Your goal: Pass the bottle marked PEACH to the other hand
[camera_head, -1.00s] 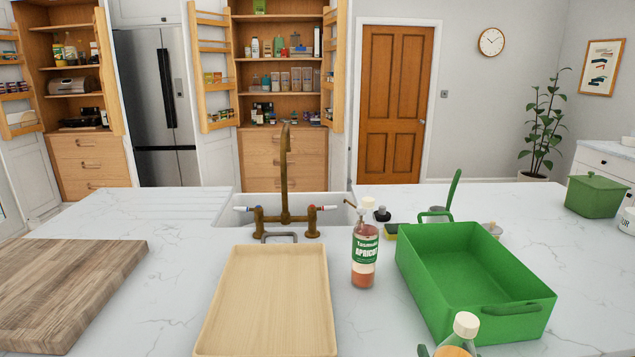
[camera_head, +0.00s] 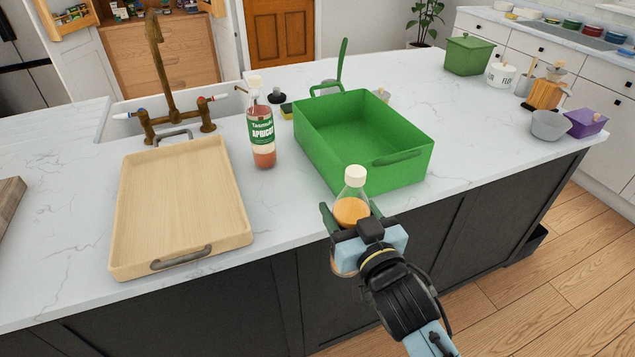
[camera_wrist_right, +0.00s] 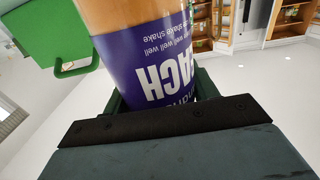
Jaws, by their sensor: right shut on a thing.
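The bottle marked PEACH (camera_head: 351,211) has a white cap, orange contents and a purple label. Its label, partly reading "ACH" upside down, fills the right wrist view (camera_wrist_right: 150,55). My right gripper (camera_head: 350,222) is shut on this bottle, with a finger on each side. It holds the bottle upright at the counter's front edge, in front of the green bin. The bottle's lower part is mostly hidden behind the gripper. My left gripper is in neither view.
A brass tap (camera_head: 160,75) rises behind the tray. Bare countertop (camera_head: 285,200) lies between the tray and the held bottle.

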